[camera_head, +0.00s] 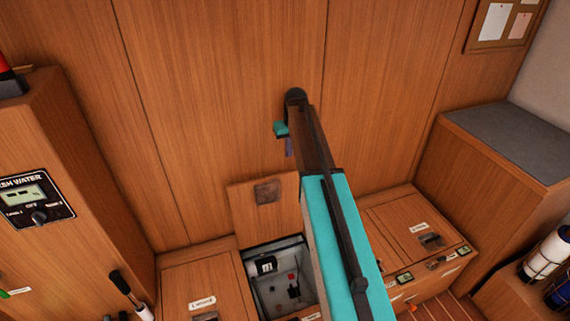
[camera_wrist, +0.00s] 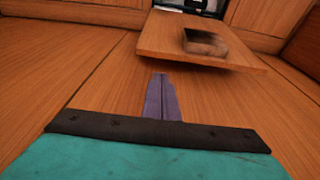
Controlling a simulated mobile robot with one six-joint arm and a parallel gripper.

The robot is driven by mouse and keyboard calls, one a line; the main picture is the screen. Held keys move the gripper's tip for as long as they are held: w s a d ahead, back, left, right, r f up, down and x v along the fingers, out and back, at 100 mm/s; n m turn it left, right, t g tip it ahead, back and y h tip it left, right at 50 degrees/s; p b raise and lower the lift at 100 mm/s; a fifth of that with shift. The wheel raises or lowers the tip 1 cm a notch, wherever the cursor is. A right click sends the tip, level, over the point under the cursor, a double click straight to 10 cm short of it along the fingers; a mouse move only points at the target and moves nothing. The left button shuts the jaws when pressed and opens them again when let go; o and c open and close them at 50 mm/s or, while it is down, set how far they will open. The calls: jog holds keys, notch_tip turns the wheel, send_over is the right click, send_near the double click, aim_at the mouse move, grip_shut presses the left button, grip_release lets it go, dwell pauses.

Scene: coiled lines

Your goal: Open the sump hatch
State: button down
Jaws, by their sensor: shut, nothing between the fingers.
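A wooden hatch lid (camera_head: 283,216) with a dark recessed pull (camera_head: 267,192) stands raised against the wood panelling, behind an open compartment (camera_head: 254,284). I take it for the sump hatch; no label on it can be read. Inside the compartment are a white cylinder and small red and black parts. In the wrist view the lid (camera_wrist: 165,38) and its pull (camera_wrist: 205,42) are ahead of my fingers. My gripper (camera_head: 289,147) is above the lid near the panelling, partly hidden by my arm. Its purple fingers (camera_wrist: 161,78) are together, empty and apart from the lid.
Shut lids lie on either side: a left one (camera_head: 191,277) and a right one (camera_head: 393,224). A fresh water panel (camera_head: 38,198) is on the left cabinet. The panelling above the lid is bare.

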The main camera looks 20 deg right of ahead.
dwell(0.4)
jog(key=shift+p+x, duration=1.15)
jog(key=shift+x, duration=3.85)
jog(key=shift+s, duration=0.15)
